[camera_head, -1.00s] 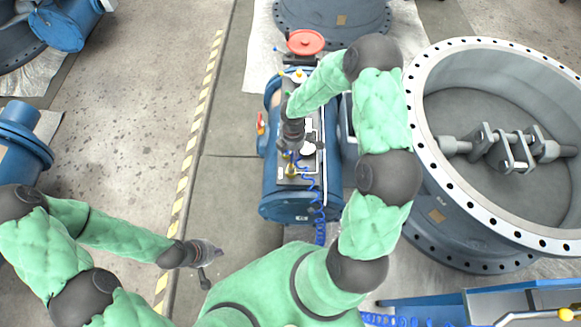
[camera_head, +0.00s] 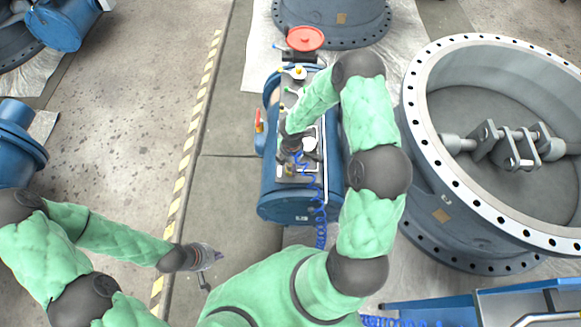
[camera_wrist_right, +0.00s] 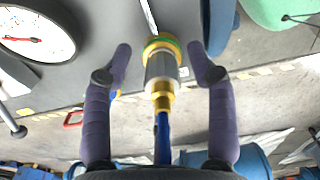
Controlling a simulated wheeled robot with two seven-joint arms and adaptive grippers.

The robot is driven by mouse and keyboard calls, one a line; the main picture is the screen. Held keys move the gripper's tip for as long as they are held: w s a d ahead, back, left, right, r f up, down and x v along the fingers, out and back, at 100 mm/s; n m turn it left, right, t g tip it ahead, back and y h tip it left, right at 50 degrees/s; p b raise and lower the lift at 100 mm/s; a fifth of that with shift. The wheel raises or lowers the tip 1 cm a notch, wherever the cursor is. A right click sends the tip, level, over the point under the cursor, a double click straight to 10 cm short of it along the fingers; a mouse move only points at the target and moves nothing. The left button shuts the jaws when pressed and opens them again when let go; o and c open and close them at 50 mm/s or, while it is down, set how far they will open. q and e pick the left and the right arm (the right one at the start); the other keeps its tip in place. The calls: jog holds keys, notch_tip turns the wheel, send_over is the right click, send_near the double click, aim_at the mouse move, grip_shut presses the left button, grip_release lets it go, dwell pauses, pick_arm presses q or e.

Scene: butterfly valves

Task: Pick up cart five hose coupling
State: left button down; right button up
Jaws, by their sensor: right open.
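The hose coupling (camera_wrist_right: 161,66) shows in the right wrist view as a silver and brass fitting with a green ring and a blue hose at its near end. It lies between the two fingers of my right gripper (camera_wrist_right: 163,68), which is open, with a gap on each side. In the head view my right gripper (camera_head: 292,158) is over the near end of the blue cart (camera_head: 290,207), and the coupling is hard to make out there. My left gripper (camera_head: 208,262) is at the lower left, away from the cart; its fingers are too small to read.
A coiled blue hose (camera_head: 320,215) hangs over the cart's near end. A pressure gauge (camera_wrist_right: 36,32) is at the upper left of the wrist view. A large flanged valve (camera_head: 440,210) stands to the right. Floor left of the cart is clear.

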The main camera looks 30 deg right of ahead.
jog(key=shift+c, duration=0.3)
jog(key=c, duration=1.1)
jog(key=shift+r, duration=0.15)
